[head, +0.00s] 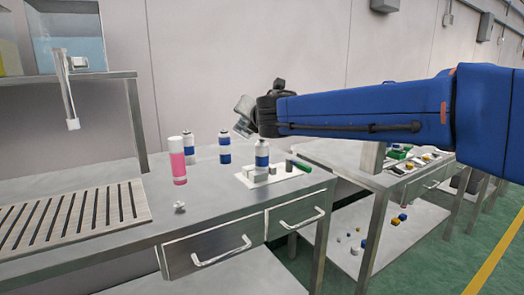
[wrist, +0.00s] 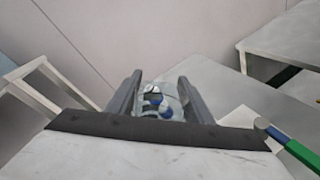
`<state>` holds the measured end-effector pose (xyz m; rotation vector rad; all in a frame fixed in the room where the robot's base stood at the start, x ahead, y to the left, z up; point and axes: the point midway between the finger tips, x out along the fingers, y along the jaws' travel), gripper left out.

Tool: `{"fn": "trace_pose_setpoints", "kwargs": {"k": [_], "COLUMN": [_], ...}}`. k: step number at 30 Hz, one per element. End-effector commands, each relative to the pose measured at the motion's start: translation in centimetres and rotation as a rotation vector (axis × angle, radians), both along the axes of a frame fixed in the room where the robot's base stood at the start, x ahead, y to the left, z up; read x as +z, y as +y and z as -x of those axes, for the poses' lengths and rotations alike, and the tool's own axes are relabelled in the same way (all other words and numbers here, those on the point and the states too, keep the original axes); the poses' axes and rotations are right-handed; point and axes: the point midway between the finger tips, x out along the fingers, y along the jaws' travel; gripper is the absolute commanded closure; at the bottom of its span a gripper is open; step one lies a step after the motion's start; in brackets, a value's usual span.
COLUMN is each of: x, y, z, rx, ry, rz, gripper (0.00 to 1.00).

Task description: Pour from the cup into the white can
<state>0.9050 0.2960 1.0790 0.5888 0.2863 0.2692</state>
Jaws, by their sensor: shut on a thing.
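My gripper (head: 256,110) is shut on a grey, see-through cup (head: 242,117) and holds it tilted in the air. In the wrist view the cup (wrist: 173,92) sits between the two dark fingers, with blue and white shapes showing through it. A white can with a blue band (head: 262,154) stands upright on the bench, below and slightly right of the cup and apart from it. The inside of the cup and the can's opening cannot be made out.
Two similar cans (head: 189,147) (head: 224,147) and a pink bottle (head: 178,167) stand to the left. A white board (head: 291,175) with small parts lies around the can.

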Motion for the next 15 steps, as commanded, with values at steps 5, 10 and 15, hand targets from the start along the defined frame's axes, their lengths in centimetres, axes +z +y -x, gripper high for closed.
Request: {"fn": "trace_pose_setpoints", "kwargs": {"k": [5,10,15], "x": [0.3,1.6,2.7], "y": [0.0,0.0,0.0], "z": [0.0,0.0,0.0], "rx": [0.001,0.001,0.001], "ry": [-0.018,-0.088,-0.15], "rz": [0.026,0.13,0.222], "gripper": [0.77,0.77,0.77]}}
